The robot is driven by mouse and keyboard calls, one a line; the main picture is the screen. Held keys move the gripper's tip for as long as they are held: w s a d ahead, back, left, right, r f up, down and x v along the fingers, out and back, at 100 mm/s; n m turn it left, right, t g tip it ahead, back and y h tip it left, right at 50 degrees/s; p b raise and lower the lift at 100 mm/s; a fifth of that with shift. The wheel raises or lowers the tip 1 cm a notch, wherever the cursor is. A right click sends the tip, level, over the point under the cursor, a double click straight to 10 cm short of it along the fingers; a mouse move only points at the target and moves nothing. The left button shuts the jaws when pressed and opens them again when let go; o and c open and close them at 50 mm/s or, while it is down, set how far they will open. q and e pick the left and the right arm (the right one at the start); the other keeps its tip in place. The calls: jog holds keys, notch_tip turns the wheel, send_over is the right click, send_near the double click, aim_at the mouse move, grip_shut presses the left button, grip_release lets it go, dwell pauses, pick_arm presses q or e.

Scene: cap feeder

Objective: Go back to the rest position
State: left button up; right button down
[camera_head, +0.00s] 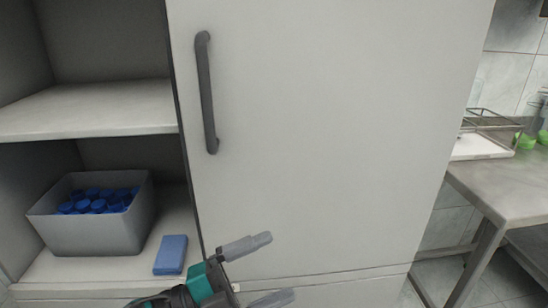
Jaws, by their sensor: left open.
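My left gripper (268,268) shows at the bottom centre of the head view, in front of the lower part of the cabinet door (320,130). Its two grey fingers are apart and nothing is between them. The teal and black wrist is at the bottom edge. My right gripper is out of view.
An open cabinet at left has an upper shelf (85,110), empty where visible. Its lower shelf holds a grey bin (95,232) of blue caps (100,201) and a blue box (171,254). A dark handle (207,95) sticks out from the door. A metal table (500,185) stands at right.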

pick_arm(q)
jog(key=w+a+f+n+t+y, duration=0.2)
jog(key=a+f+n+t+y, duration=0.8)
jog(key=n, duration=0.7)
jog(key=s+a+f+n+g+y, duration=0.4)
jog(key=s+f+n+g+y, duration=0.25)
jog(key=s+f, duration=0.4)
notch_tip(320, 180, up, 11)
jog(key=a+p, duration=0.2)
jog(key=p, duration=1.4)
jog(key=shift+a+r, duration=0.2)
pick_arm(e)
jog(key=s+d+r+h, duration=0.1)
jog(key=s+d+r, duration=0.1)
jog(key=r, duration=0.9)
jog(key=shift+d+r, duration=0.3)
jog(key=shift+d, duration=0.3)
pick_arm(q)
jog(key=shift+w+f+n+y, duration=0.1)
jog(key=shift+n+y, duration=0.15)
